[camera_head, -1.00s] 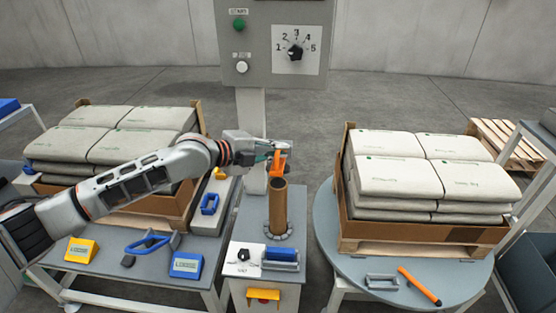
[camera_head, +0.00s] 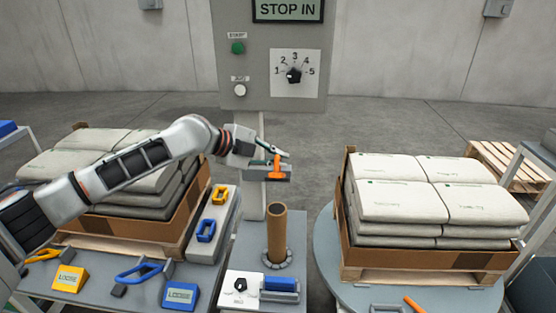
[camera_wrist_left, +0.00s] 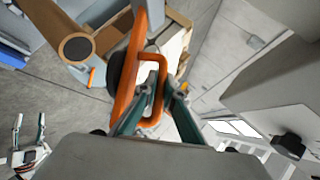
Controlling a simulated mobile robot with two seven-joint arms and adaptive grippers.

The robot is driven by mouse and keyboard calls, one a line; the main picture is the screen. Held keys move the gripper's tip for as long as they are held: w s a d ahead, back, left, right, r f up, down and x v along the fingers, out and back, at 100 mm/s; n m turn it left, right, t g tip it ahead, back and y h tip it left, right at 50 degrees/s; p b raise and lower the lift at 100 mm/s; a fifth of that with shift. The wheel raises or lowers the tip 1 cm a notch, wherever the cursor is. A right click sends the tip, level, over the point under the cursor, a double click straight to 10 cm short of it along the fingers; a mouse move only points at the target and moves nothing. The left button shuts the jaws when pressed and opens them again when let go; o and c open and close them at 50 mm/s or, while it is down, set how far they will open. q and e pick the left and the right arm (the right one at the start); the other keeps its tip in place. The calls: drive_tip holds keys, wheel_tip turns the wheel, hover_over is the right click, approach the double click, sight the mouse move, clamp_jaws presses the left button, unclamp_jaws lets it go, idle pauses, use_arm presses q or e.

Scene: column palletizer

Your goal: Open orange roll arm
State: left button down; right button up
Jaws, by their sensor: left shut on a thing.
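The orange roll arm (camera_head: 277,168) shows as a small orange piece at a grey block (camera_head: 262,174) on the column, above the brown tube (camera_head: 277,235). In the left wrist view it is a long orange bar with a loop (camera_wrist_left: 124,98). My left gripper (camera_head: 286,157) is at the orange piece, its fingers closed on the loop in the left wrist view (camera_wrist_left: 158,92). The fingers partly hide the loop. My right gripper (camera_wrist_left: 29,122) shows small at the lower left of the left wrist view, fingers apart and empty.
A control panel (camera_head: 256,90) with a dial stands behind, its display reading "STOP IN". Stacked sacks in cardboard trays stand left (camera_head: 185,226) and right (camera_head: 430,262). The low table (camera_head: 215,285) at left holds blue and yellow handles and signs.

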use_arm(q)
drive_tip(key=c, duration=2.1)
unclamp_jaws()
drive_tip(key=shift+c, duration=0.2)
drive_tip(key=shift+a, duration=0.1)
drive_tip(key=v, duration=1.2)
